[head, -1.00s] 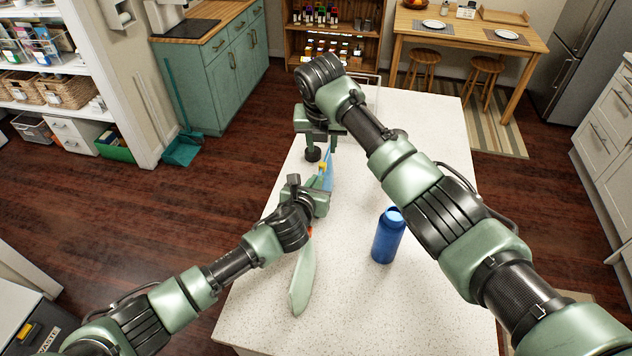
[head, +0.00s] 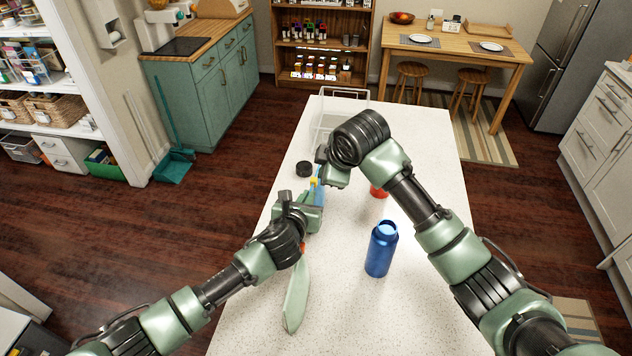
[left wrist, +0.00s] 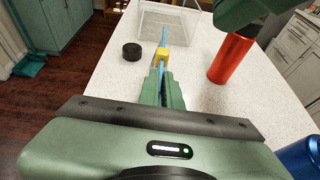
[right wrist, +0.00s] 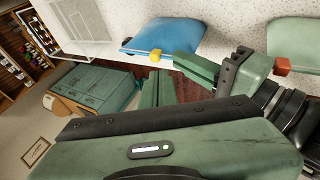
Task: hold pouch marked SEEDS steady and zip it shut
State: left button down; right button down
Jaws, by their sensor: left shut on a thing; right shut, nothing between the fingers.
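A blue pouch (right wrist: 172,36) stands on the counter with a yellow zip slider (right wrist: 154,56) partway along its top edge. Its marking is not readable. My left gripper (left wrist: 163,88) is shut on the near end of the blue pouch's top edge; in the left wrist view the slider is just beyond its fingers. My right gripper (right wrist: 157,76) is shut and empty, close to the slider; I cannot tell whether it touches. In the head view it (head: 328,172) hides part of the pouch. A pale green pouch (head: 296,295) with an orange slider (right wrist: 282,66) stands nearer.
A blue bottle (head: 381,250) and a red bottle (left wrist: 231,60) stand to the right of the pouches. A black round lid (head: 304,168) and a clear bin (head: 340,108) are farther back. The counter's right side (head: 430,150) is clear.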

aim_at(312, 184)
jog(key=w+f+m, duration=0.1)
jog(key=f, duration=0.1)
jog(key=w+a+f, duration=0.1)
jog(key=w+f, duration=0.1)
jog(key=f, duration=0.1)
jog(key=w+a+f+m, duration=0.1)
jog(key=f, duration=0.1)
jog(key=shift+w+f+m, duration=0.15)
jog(key=shift+f+m, duration=0.15)
jog(key=shift+f, duration=0.05)
jog(key=shift+w, duration=0.1)
jog(key=w+d, duration=0.2)
jog(key=w, duration=0.6)
dwell(0.4)
dwell(0.3)
jog(key=v, duration=0.9)
jog(key=shift+s+d+r, duration=0.2)
jog(key=shift+s+r, duration=0.05)
jog(key=shift+s, duration=0.05)
pick_arm(q)
jog(key=c, duration=1.5)
grip_release()
